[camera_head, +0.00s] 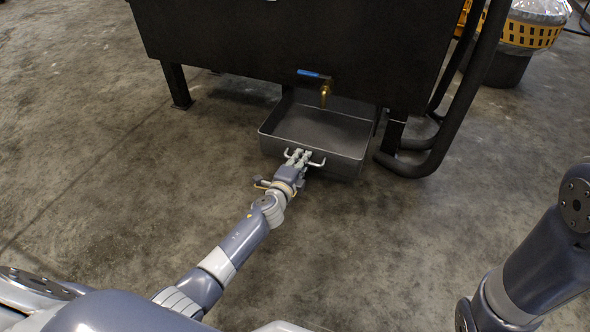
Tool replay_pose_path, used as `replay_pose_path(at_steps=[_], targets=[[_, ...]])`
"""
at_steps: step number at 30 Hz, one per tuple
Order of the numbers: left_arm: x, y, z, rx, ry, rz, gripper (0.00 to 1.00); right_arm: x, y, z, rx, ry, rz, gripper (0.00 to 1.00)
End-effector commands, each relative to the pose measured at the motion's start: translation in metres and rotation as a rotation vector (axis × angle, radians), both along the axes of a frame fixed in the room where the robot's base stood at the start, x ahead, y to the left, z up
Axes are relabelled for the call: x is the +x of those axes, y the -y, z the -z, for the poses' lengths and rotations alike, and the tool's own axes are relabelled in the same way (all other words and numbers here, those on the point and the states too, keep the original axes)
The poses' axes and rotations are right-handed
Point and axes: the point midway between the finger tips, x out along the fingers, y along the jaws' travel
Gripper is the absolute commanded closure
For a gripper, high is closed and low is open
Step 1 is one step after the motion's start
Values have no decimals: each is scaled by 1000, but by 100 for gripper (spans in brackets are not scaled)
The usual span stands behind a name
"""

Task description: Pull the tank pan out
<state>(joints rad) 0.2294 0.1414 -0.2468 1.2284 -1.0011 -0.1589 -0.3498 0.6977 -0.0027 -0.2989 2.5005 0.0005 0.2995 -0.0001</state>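The tank pan (340,166) is a dark grey, open rectangular tray on the floor. Its front part stands out from under the black tank (300,45), and its back part is beneath the tank. A light metal handle (318,163) is on the pan's front wall. My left gripper (299,156) is at the middle of this handle, with the handle's ends showing on both sides. The fingers are small and overlap the handle, so I cannot tell whether they are closed on it. My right gripper is out of view; only part of my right arm shows at lower right.
A brass tap (325,94) with a blue lever (312,74) hangs over the pan. A tank leg (176,86) stands at left, and a thick black tube frame (440,140) is close to the pan's right. The concrete floor (340,240) in front is clear.

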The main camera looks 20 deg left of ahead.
Motion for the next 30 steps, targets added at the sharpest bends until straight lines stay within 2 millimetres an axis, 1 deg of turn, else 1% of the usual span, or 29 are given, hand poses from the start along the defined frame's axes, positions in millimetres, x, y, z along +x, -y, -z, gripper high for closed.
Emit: replay_pose_path(at_steps=[5, 15, 21, 24, 30], targets=[[-19, -1, -2, 2, -2, 1, 83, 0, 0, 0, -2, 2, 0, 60], [-73, -2, -13, 0, -4, 3, 83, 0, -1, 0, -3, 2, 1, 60], [-100, -3, -18, 0, -5, 2, 83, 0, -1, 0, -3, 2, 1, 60], [-108, -3, -20, -1, -4, 2, 83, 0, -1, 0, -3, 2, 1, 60], [-114, -3, -22, -1, -4, 1, 83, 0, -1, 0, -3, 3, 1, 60]])
